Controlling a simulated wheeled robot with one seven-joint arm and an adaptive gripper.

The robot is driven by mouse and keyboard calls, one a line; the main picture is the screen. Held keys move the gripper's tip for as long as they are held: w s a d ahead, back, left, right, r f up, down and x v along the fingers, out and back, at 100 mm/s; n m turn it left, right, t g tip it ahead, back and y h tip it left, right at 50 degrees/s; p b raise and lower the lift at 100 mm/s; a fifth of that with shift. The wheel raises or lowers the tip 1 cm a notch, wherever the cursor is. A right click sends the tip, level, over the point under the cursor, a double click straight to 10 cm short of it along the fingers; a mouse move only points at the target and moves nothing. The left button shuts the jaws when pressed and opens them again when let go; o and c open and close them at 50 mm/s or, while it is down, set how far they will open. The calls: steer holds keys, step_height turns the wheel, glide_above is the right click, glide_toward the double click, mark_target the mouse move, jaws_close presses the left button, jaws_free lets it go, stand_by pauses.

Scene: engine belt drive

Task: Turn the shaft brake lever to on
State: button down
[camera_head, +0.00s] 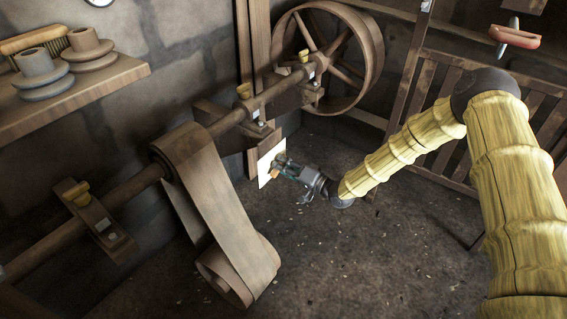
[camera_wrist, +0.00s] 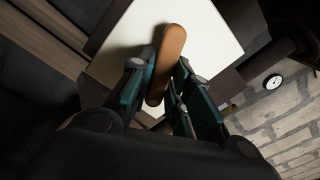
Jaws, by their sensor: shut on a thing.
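The shaft brake lever (camera_wrist: 167,62) shows in the wrist view as a brown, rounded bar in front of a pale plate (camera_wrist: 210,35). My gripper (camera_wrist: 168,90) is shut on the lever, with its green-padded fingers on both sides of the bar's near end. In the head view, my gripper (camera_head: 280,168) is at the pale plate (camera_head: 267,160) below the shaft. The lever (camera_head: 275,174) is small there and partly hidden by the fingers. I cannot read any on or off mark on the plate.
A long shaft (camera_head: 135,186) with a wide belt (camera_head: 215,190) runs left of my gripper. A large spoked wheel (camera_head: 375,55) stands behind. A shelf (camera_head: 110,82) with pulleys is at upper left. The floor (camera_head: 390,250) in front is open.

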steer(key=m, duration=0.2)
steer(key=m+p, duration=0.1)
steer(key=m, duration=0.2)
steer(key=shift+f+m, duration=0.2)
steer(key=shift+m, duration=0.1)
stand_by(0.5)
steer(key=c, duration=1.4)
jaws_free()
steer(key=shift+o, duration=0.2)
steer(key=v, duration=1.2)
steer(key=shift+f, duration=0.1)
